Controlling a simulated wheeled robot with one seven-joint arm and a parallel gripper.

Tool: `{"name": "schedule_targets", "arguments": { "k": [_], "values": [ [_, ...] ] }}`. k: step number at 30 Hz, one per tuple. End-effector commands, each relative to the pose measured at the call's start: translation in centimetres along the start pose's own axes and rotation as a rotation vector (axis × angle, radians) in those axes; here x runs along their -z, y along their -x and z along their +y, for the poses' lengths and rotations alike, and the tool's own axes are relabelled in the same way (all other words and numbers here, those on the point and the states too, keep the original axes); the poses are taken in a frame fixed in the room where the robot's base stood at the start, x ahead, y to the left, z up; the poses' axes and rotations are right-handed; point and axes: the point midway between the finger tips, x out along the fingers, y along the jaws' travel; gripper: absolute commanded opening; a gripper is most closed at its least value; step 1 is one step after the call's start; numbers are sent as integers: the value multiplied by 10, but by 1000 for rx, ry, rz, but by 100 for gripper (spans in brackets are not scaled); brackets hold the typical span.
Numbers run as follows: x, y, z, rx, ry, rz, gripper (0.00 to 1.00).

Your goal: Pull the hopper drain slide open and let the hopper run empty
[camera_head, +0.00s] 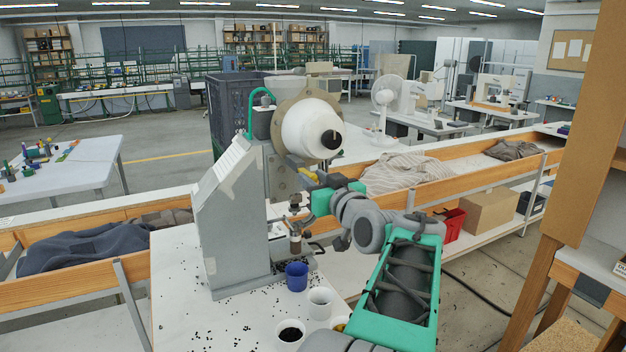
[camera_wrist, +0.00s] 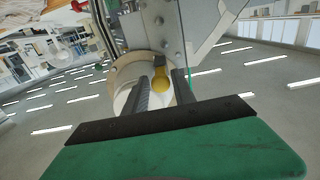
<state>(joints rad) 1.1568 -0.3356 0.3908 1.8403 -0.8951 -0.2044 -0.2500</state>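The eyelet press (camera_head: 235,210) is a grey machine on a white table, with a white round hopper (camera_head: 308,128) on its upper side. A small yellow knob (camera_wrist: 160,79), which looks like the drain slide's handle, shows below the hopper in the wrist view. My gripper (camera_head: 312,183) is just below the hopper in the head view. In the wrist view its two dark fingers (camera_wrist: 162,92) are spread, with the knob showing in the gap near their tips. I see no finger clearly touching the knob. The slide plate and the hopper's contents are hidden.
A blue cup (camera_head: 296,276), a white cup (camera_head: 320,302) and a cup with dark pieces (camera_head: 290,333) stand below the press. Black bits lie scattered on the white table (camera_head: 180,275). Wooden-sided trough with cloth (camera_head: 405,172) runs behind. A tall wooden post (camera_head: 578,140) stands right.

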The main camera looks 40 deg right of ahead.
Motion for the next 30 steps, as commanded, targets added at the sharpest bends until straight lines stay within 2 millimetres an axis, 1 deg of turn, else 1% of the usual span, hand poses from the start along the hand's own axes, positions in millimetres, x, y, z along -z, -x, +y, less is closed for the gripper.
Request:
{"name": "schedule_targets", "arguments": {
  "k": [1, 4, 11, 13, 17, 21, 24, 27, 30],
  "values": [
    [0, 0, 0, 0, 1, 1, 36],
    [1, 0, 0, 1, 1, 1, 44],
    [1, 0, 0, 1, 2, 2, 44],
    [0, 5, 0, -1, 2, 3, 44],
    [-2, 27, 2, -5, 4, 4, 44],
    [-2, 57, 2, -6, 4, 3, 44],
    [-1, 71, 2, -4, 3, 3, 44],
    [0, 78, 0, -1, 2, 2, 44],
    [1, 79, 0, 1, 1, 2, 44]
  ]
}}
